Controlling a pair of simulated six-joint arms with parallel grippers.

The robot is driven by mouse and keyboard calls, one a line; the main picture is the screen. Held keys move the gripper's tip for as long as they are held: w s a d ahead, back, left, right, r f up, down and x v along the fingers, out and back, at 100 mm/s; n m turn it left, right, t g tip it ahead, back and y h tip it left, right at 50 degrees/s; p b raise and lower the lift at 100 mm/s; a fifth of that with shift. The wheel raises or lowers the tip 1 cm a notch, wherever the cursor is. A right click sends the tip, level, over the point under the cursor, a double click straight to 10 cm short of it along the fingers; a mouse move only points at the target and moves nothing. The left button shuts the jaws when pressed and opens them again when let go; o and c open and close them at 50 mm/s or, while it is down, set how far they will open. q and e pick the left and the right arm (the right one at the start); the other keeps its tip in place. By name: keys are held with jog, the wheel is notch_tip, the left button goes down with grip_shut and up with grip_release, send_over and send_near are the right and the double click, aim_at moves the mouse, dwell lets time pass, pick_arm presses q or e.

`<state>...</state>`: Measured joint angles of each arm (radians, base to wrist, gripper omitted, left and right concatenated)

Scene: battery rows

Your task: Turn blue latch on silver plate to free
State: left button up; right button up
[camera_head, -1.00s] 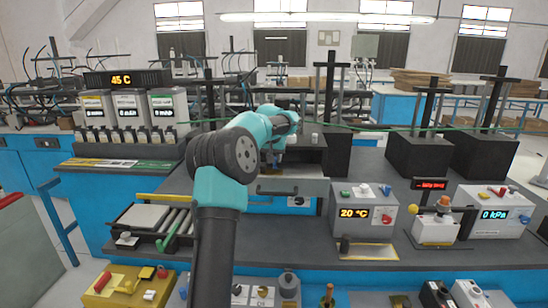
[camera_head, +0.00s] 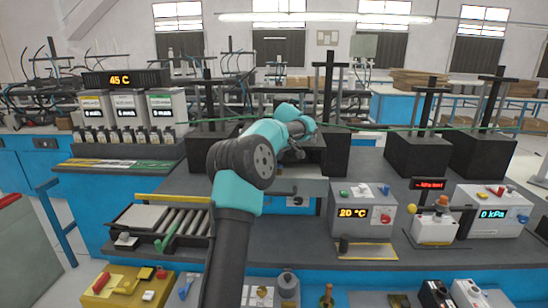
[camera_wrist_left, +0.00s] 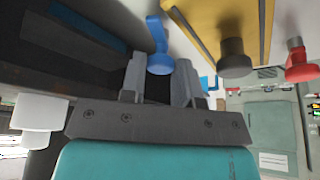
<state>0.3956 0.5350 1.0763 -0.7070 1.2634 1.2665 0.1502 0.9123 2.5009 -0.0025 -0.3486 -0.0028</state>
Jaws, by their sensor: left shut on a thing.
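In the left wrist view the blue latch (camera_wrist_left: 158,48) stands out from a pale silver plate (camera_wrist_left: 118,12). My left gripper (camera_wrist_left: 158,75) is shut on the latch's rounded lower end, which sits between the two grey fingertips. The latch's stem leans slightly in this view. In the head view my left arm reaches over the silver-fronted box (camera_head: 310,190) in the middle of the bench. The latch and fingertips are hidden there behind my arm. My right gripper is not in view.
In the left wrist view a yellow plate (camera_wrist_left: 206,22) with a dark knob (camera_wrist_left: 235,58) is close on the right, with a red knob (camera_wrist_left: 300,66) beyond. A white knob (camera_wrist_left: 40,112) is at the left. In the head view a 20 °C box (camera_head: 362,212) stands right of my arm.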

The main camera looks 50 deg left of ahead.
pick_arm(q)
jog(key=n+g, duration=0.1)
jog(key=n, duration=0.1)
jog(key=n+g, duration=0.1)
jog(key=n, duration=0.2)
jog(key=shift+w+h, duration=0.15)
jog(key=shift+h, duration=0.15)
jog(key=o, duration=0.9)
